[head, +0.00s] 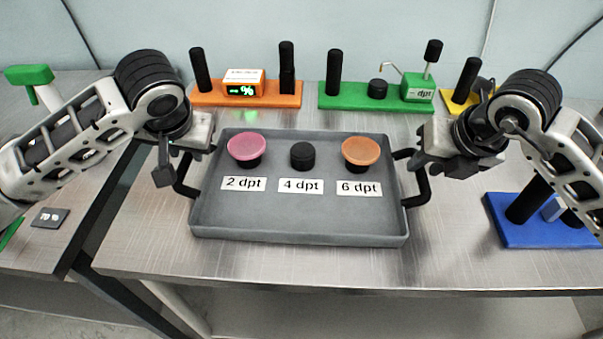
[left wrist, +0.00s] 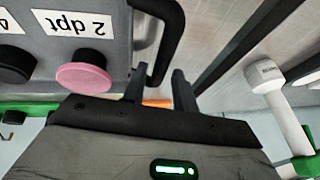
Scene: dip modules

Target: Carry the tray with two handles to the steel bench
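The grey tray (head: 300,224) rests flat on a brushed steel bench top (head: 300,268). It holds a pink-topped piece (head: 246,148), a black cylinder (head: 302,156) and an orange-topped piece (head: 361,151), behind labels 2, 4 and 6 dpt. Its left handle (head: 182,182) and right handle (head: 424,188) are black loops. My left gripper (head: 176,168) is at the left handle; in the left wrist view its fingers (left wrist: 159,90) are apart, with the handle (left wrist: 168,45) by the gap. My right gripper (head: 445,163) is beside the right handle; its finger gap is hidden.
Behind the tray stand an orange base (head: 240,101), a green base (head: 350,103) and a yellow base (head: 460,104) with posts. A blue base (head: 540,232) is at right. A second steel surface (head: 90,190) lies left, across a gap, with a 70 % plate (head: 49,218). Bench front is clear.

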